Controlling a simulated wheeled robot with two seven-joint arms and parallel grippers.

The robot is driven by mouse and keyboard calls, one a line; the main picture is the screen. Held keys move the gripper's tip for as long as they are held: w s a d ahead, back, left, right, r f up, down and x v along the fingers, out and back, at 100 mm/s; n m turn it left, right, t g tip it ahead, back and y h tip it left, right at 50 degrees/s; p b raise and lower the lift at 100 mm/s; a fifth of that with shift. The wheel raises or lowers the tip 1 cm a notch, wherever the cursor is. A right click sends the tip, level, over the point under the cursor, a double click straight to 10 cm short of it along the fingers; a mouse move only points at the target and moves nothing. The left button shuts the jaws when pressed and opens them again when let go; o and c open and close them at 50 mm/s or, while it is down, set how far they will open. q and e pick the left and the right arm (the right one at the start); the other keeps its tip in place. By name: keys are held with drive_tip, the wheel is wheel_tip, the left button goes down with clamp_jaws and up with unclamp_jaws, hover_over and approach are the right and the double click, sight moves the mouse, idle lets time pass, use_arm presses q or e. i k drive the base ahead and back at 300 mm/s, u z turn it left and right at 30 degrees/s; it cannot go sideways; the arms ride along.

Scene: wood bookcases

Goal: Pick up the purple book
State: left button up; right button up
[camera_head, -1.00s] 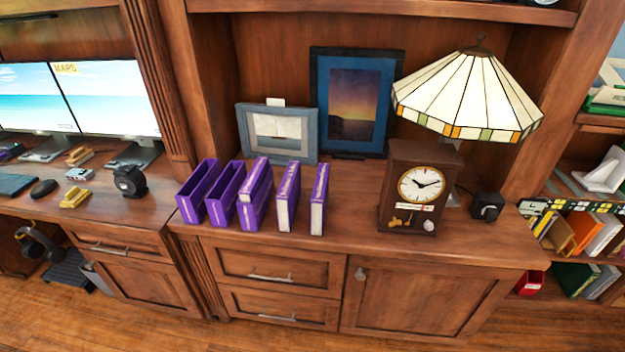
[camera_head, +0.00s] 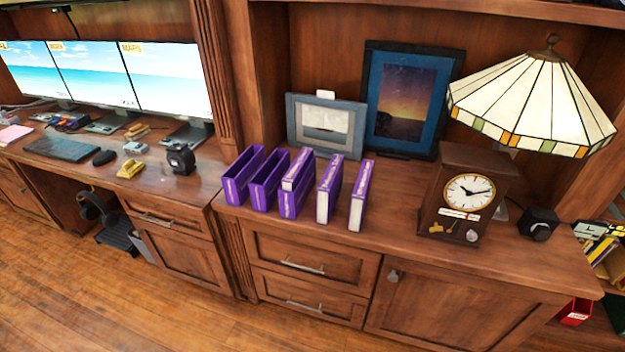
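Several purple book-like items stand upright in a row on the wood cabinet top (camera_head: 400,226). The two leftmost, a purple case (camera_head: 236,190) and a second purple case (camera_head: 264,193), look open and empty at the top. The third case (camera_head: 291,205) has a purple and white book (camera_head: 298,168) showing at its top. To its right stand a purple book (camera_head: 327,195) and another purple book (camera_head: 359,200), both with pale edges facing me. Neither of my grippers is in view.
A wooden clock (camera_head: 468,190), a stained-glass lamp (camera_head: 535,100) and a small black box (camera_head: 538,224) stand right of the books. Two picture frames (camera_head: 325,125) (camera_head: 408,100) lean behind. A desk with monitors (camera_head: 160,80) is at left. The wood floor (camera_head: 120,300) in front is clear.

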sight(290, 181)
drive_tip(key=u, duration=0.05)
drive_tip(key=k, duration=0.45)
drive_tip(key=z, duration=0.75)
drive_tip(key=i, duration=1.2)
drive_tip(key=u, duration=0.9)
